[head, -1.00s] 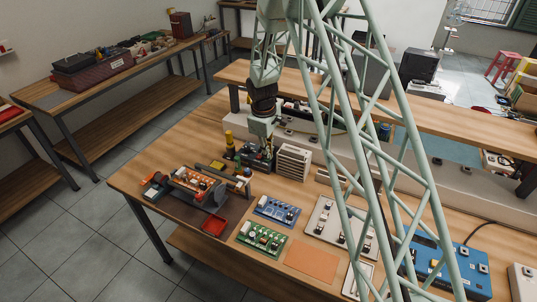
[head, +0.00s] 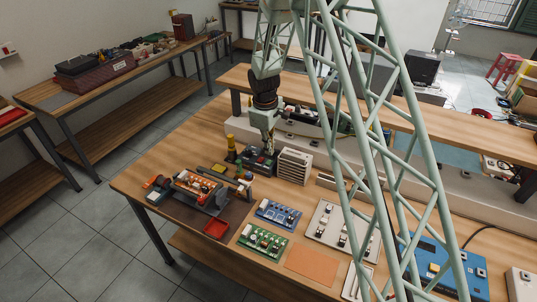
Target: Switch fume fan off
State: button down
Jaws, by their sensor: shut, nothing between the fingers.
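My gripper (head: 269,143) points down at the back of the near bench and looks shut and empty. It is just above a small dark device (head: 257,163) with coloured parts on top. I cannot tell whether its tips touch that device. A light grey slatted box (head: 294,165) stands just to the right of it. No part here is clearly marked as the fume fan or its switch; both are too small to tell. My arm hides part of the area behind the gripper.
A yellow post (head: 230,143) stands left of the dark device. A raised shelf (head: 330,100) runs behind. An orange mat (head: 311,262) is bare.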

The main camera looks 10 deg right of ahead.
aim_at(271, 160)
notch_tip(271, 160, up, 9)
jog(key=shift+w+d, duration=0.4)
jog(key=shift+w, duration=0.05)
jog(key=shift+r, duration=0.15)
dwell(0.3)
jog(key=s+r+m+t+b, duration=0.2)
jog(key=s+r+m+b, duration=0.25)
jog(key=s+r, duration=2)
jog(key=s+m+t+b, duration=0.1)
jog(key=s+m+b, duration=0.2)
jog(key=s, duration=3)
jog(key=shift+s+a+r+m+y+b, duration=0.3)
jog(key=shift+s+a+m+y, duration=0.1)
jog(key=shift+m, duration=0.85)
jog(key=c, duration=3.4)
grip_release()
jog(key=shift+c, duration=0.2)
